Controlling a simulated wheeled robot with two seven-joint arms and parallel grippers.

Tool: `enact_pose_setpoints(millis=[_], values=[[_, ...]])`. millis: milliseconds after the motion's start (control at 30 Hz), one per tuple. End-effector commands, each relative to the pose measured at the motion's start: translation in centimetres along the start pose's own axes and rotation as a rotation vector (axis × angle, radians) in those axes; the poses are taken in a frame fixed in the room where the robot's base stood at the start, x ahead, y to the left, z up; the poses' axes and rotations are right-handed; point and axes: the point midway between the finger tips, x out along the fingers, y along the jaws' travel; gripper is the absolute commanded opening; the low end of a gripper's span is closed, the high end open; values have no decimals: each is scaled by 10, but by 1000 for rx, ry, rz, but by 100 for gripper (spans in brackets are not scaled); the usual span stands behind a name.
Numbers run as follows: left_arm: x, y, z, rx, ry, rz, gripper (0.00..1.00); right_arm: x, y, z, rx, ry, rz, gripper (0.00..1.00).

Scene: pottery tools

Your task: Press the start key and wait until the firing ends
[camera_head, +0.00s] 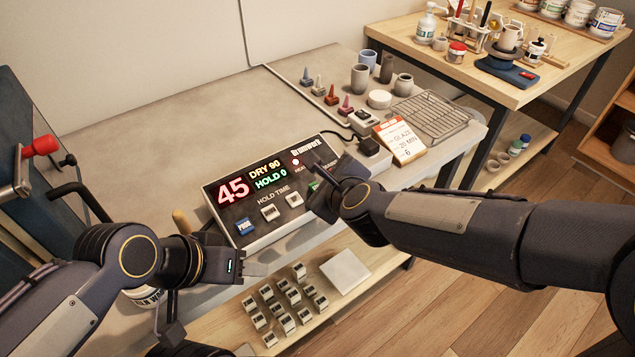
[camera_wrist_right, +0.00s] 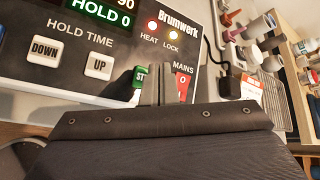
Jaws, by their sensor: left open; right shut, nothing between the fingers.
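The kiln controller (camera_head: 285,222) sits on the grey bench, its sloped panel showing a red 45, DRY 90 and HOLD 0. The green start key (camera_wrist_right: 139,77) is partly hidden behind my right fingers. My right gripper (camera_wrist_right: 158,88) is shut and empty, its tips over or just beside that key; I cannot tell whether they touch. My left gripper (camera_head: 256,269) is open and empty, in front of the controller's lower left side.
The panel also has a blue PROG key (camera_head: 242,226), DOWN key (camera_wrist_right: 45,51), UP key (camera_wrist_right: 98,66) and MAINS switch (camera_wrist_right: 182,84). A card (camera_head: 400,141) reading GLAZE 20 MIN 6 stands right of it, near a wire rack (camera_head: 432,117). Pots and cones stand behind.

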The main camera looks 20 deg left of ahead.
Motion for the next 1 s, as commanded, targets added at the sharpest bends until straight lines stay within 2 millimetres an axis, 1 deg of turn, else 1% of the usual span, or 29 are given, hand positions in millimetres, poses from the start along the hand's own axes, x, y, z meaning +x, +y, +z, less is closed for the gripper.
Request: enact_pose_setpoints(millis=[33,100,367,1000], values=[[-8,4,-4,0,0,0,47,-6,-6,6,1,0,-1,0],[-14,6,-7,0,0,0,47,-12,-10,10,1,0,-1,0],[-31,14,-16,0,0,0,47,-28,-21,21,1,1,0,0],[-30,14,-15,0,0,0,47,-28,-21,21,0,0,0,0]])
